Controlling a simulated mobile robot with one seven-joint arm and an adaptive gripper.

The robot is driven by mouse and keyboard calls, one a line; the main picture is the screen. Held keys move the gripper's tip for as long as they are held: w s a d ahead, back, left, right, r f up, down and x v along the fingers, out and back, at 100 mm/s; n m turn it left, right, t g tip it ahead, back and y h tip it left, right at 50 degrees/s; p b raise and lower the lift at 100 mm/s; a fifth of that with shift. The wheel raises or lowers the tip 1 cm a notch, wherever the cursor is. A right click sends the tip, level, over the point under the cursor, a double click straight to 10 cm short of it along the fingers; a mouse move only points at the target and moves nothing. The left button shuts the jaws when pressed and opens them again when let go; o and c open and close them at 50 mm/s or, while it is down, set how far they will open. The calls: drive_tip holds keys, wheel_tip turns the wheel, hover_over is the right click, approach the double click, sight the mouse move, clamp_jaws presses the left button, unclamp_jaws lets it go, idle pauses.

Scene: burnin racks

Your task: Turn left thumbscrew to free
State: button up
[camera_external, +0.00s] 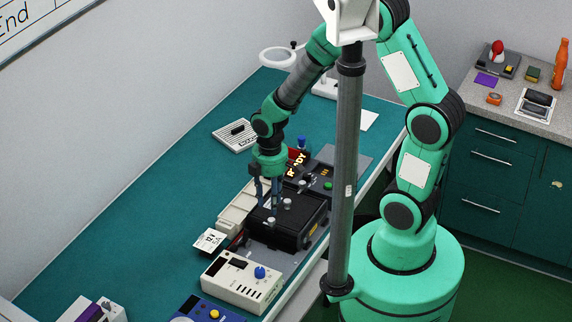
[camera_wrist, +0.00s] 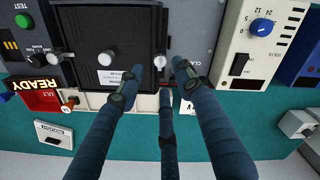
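A black module (camera_external: 292,222) sits in a dark grey bay on the bench; it also shows in the wrist view (camera_wrist: 112,25). A silver thumbscrew (camera_external: 271,221) is at its left front corner in the external view and shows between my fingertips in the wrist view (camera_wrist: 160,62). Contact is not visible.
A white supply box with a blue knob (camera_external: 246,283) stands close to the module. A red READY sign (camera_external: 297,159) and a panel with a green button (camera_external: 327,185) are at the other end. A white label card (camera_external: 209,240) lies left. The left bench top is mostly clear.

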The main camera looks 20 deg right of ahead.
sight(271, 219)
wheel_tip(271, 219, up, 6)
drive_tip(key=shift+f, duration=0.1)
idle(0.6)
drive_tip(key=m, duration=0.3)
drive_tip(key=r+m, duration=0.1)
drive_tip(key=m, duration=0.5)
drive_tip(key=shift+r, duration=0.35)
drive_tip(key=shift+f, duration=0.1)
wheel_tip(271, 219, down, 14)
drive_tip(key=shift+r+b, duration=0.2)
drive_tip(key=shift+b, duration=0.55)
